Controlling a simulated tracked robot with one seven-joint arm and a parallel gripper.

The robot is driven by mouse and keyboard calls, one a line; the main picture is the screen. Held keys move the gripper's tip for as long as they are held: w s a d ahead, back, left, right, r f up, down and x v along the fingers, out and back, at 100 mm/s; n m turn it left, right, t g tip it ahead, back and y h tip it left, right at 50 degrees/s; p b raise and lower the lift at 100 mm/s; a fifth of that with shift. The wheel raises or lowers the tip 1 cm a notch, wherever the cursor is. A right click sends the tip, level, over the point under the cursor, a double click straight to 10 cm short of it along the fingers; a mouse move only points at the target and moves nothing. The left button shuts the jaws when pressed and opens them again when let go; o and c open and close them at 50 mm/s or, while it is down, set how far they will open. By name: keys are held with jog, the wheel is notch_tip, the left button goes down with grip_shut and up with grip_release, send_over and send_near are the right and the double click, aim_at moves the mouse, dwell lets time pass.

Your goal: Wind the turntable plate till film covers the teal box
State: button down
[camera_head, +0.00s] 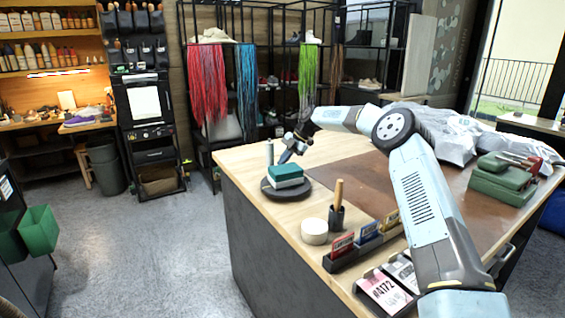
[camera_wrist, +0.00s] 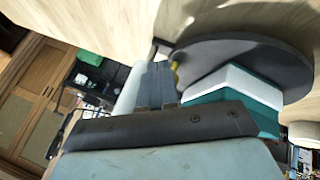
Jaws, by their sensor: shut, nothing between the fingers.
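The round dark turntable plate (camera_head: 300,190) lies at the table's near left corner; it also shows in the wrist view (camera_wrist: 285,58). The teal box (camera_head: 287,170) sits on it, with a white band or layer along its side. In the wrist view the box (camera_wrist: 265,118) shows teal and white faces. A pale upright cylinder (camera_head: 269,153), perhaps the film roll, stands behind the plate; it also shows in the wrist view (camera_wrist: 130,88). My gripper (camera_head: 285,158) is shut and empty, close to the plate's rim beside the box. Whether it touches the rim I cannot tell.
Green cases (camera_head: 500,182) and crumpled grey sheeting (camera_head: 455,138) are at the right. The brown mat (camera_head: 365,185) is largely clear.

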jog(key=v, duration=1.3)
jog(key=s+d+f+n+t+y, duration=0.1)
jog(key=s+d+f+n, duration=0.1)
jog(key=n, duration=1)
jog(key=s+d+f+n+y, duration=0.1)
jog(key=s+d+n, duration=0.15)
jog(key=n, duration=1.05)
jog(key=x, duration=0.9)
jog(key=shift+w+f, duration=0.3)
jog(key=shift+f, duration=0.2)
jog(key=shift+a+f, duration=0.25)
jog(key=shift+a, duration=1.8)
